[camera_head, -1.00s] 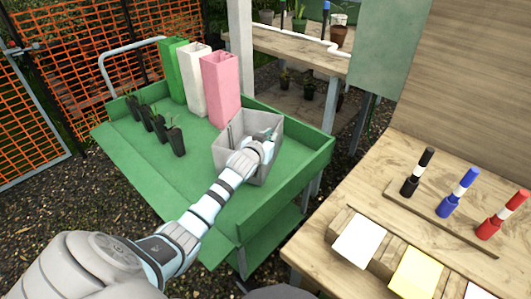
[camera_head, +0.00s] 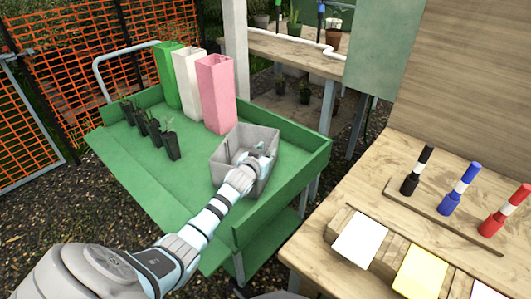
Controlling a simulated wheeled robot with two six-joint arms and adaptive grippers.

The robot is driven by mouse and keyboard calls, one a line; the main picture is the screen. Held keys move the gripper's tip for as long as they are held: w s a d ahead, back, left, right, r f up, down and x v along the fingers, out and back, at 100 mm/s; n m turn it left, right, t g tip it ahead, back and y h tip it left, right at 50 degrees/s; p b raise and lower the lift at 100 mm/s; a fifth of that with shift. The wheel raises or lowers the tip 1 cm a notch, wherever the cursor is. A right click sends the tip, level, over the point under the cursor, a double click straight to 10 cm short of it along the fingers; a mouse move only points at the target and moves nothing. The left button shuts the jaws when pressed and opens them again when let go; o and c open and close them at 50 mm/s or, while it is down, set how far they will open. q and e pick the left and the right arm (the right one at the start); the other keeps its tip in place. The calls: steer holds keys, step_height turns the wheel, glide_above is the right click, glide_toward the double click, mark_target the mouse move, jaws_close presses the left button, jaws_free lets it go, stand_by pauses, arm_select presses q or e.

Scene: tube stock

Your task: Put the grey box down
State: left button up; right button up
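The grey box (camera_head: 232,174) is open-topped and sits at the near right part of the green cart (camera_head: 165,200), upright or nearly so. I cannot tell for sure whether its underside touches the cart's surface. My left gripper (camera_head: 258,155) reaches in over the box's near side and appears shut on the box. The fingertips are partly hidden by the box and the gripper itself. My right gripper is not in view.
Green (camera_head: 168,78), white (camera_head: 188,80) and pink (camera_head: 216,95) tall containers stand behind the box. Several small black plant pots (camera_head: 171,145) stand to its left. The cart has raised edges. A wooden table (camera_head: 350,205) with coloured markers is at right.

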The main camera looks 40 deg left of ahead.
arm_select(q)
steer(key=shift+r, duration=0.15)
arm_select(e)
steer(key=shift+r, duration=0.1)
arm_select(q)
steer(key=shift+s+d+r+p, duration=0.1)
steer(key=shift+s+p, duration=0.2)
steer(key=shift+s, duration=0.05)
steer(key=p+v, duration=0.4)
steer(key=v, duration=0.7)
steer(key=shift+s, duration=0.15)
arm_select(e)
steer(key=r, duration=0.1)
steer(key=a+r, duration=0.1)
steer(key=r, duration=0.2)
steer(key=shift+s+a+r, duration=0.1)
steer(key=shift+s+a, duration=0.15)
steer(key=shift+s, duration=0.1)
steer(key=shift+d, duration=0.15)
